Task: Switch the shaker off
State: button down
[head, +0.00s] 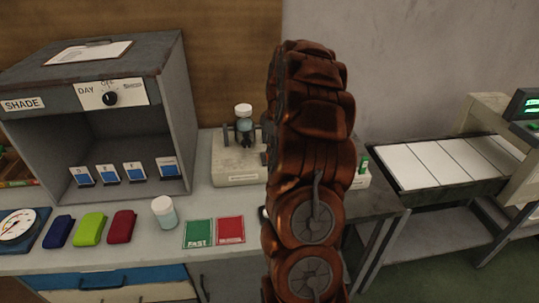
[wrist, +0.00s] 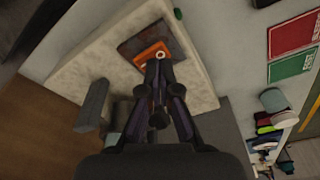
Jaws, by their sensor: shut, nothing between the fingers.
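The shaker (head: 236,170) is a cream unit on the bench in the head view, holding a white-capped jar (head: 243,112) in a dark clamp. My arm hides its middle; a base end with a green part (head: 364,167) shows right of the arm. In the wrist view the shaker's pale top (wrist: 75,70) carries a dark plate (wrist: 130,46) with an orange switch-like piece (wrist: 148,52). My gripper (wrist: 159,57) is shut and empty, its tips over or against the orange piece; I cannot tell if they touch. The gripper is hidden in the head view.
A green card (head: 198,233) and red card (head: 230,229) lie in front of the shaker, beside a loose capped jar (head: 164,212). A grey shade box (head: 180,110) stands left. A panelled tray (head: 430,160) is right.

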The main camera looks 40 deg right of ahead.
jog(key=shift+r, duration=2.6)
jog(key=shift+a, duration=0.15)
